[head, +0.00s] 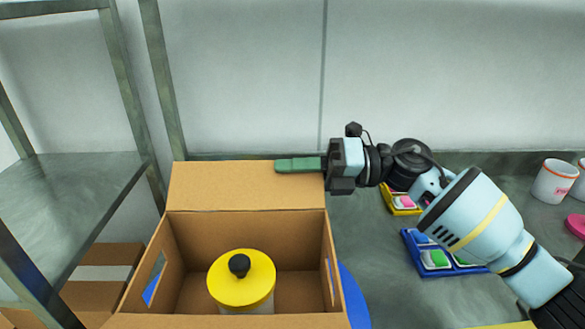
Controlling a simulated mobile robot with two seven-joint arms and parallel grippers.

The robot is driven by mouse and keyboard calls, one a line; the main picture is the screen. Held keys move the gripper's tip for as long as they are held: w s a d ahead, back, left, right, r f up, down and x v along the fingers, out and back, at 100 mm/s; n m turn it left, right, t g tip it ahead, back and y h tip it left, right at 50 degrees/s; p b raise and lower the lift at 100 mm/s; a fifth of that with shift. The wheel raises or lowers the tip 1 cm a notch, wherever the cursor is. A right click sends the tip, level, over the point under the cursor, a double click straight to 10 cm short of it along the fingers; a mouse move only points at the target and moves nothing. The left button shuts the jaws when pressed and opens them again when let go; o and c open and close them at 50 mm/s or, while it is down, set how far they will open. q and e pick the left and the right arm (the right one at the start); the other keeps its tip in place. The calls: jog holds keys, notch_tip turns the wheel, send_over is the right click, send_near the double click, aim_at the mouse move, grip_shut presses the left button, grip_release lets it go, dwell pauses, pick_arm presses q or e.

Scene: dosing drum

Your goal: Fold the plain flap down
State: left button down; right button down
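An open cardboard box (172,260) stands in the lower middle of the head view. Its back flap (220,187) is bare brown card with no visible marking and stands raised behind the opening. My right gripper (298,165) reaches in from the right, with its green fingers level at the flap's upper right corner. The fingers overlap the flap in the picture; I cannot tell whether they touch it. They look closed together, with no gap and nothing visible between them. A container with a yellow lid (241,278) and black knob sits inside the box. My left gripper is out of view.
A metal shelf rack (75,185) stands on the left, with cardboard boxes (95,290) below. A blue round thing (353,300) shows beside the box. A blue tray (413,242), a yellow tray (393,209) and white cups (553,182) are at the right. A wall closes the back.

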jog(key=n, duration=0.1)
jog(key=s+r+n, duration=0.1)
jog(key=n, duration=0.1)
jog(key=shift+s+r+n+b, duration=0.25)
jog(key=shift+n+b, duration=0.05)
jog(key=shift+s+r+n+b, duration=0.35)
jog(key=shift+s+n, duration=0.2)
jog(key=shift+n, duration=0.65)
jog(key=shift+r, duration=0.1)
jog(key=c, duration=1.6)
grip_release()
jog(key=shift+c, duration=0.2)
jog(key=shift+d, duration=0.1)
jog(key=d, duration=0.7)
jog(key=shift+d+b, duration=0.35)
jog(key=shift+b, duration=0.1)
